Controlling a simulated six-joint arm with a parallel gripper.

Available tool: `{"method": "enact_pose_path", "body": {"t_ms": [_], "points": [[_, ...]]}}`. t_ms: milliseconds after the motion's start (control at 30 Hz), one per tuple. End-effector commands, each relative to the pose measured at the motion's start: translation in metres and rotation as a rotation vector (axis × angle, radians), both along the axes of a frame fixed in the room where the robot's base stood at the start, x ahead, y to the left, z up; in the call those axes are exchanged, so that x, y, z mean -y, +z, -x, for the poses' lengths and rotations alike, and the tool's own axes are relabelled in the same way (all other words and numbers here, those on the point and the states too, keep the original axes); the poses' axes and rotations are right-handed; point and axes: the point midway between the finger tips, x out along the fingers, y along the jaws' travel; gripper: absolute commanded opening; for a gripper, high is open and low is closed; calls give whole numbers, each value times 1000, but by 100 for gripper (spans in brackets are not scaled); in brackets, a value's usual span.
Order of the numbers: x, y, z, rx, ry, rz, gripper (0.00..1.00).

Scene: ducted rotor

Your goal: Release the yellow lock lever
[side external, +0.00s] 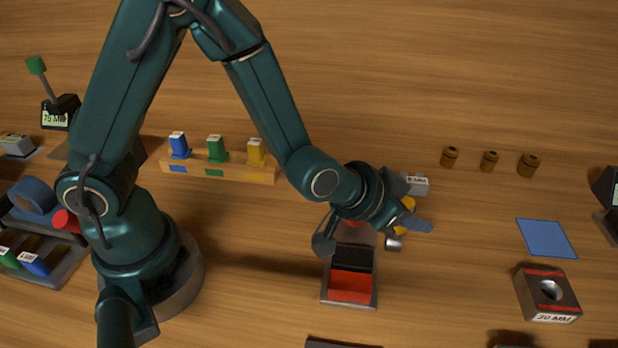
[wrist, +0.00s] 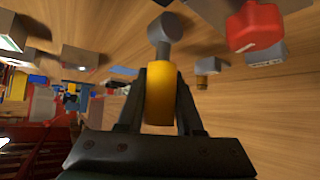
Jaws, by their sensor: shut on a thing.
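My gripper (wrist: 160,82) is shut on a yellow piece (wrist: 159,97), which looks like the yellow lock lever. The yellow stands between both fingers in the wrist view, with a grey cylindrical end (wrist: 164,32) beyond it. In the side view my gripper (side external: 399,218) is low at the middle right, and bits of yellow (side external: 408,203) show beside its fingers. My wrist and fingers hide most of the lever and its mount there, so I cannot tell the lever's angle.
A red and black block on a grey base (side external: 350,287) lies just in front of my gripper. A small labelled grey block (side external: 416,185) is close behind. A wooden rack (side external: 222,170) stands left, a blue mat (side external: 546,238) and a 20 MM block (side external: 547,295) right.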

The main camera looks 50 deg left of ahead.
Motion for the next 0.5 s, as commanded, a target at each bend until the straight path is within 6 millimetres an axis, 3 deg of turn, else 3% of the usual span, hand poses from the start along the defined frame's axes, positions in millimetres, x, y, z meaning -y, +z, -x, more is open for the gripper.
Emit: {"method": "enact_pose_path", "body": {"t_ms": [500], "points": [[-6, -4, -5, -98, 6, 93, 0]]}}
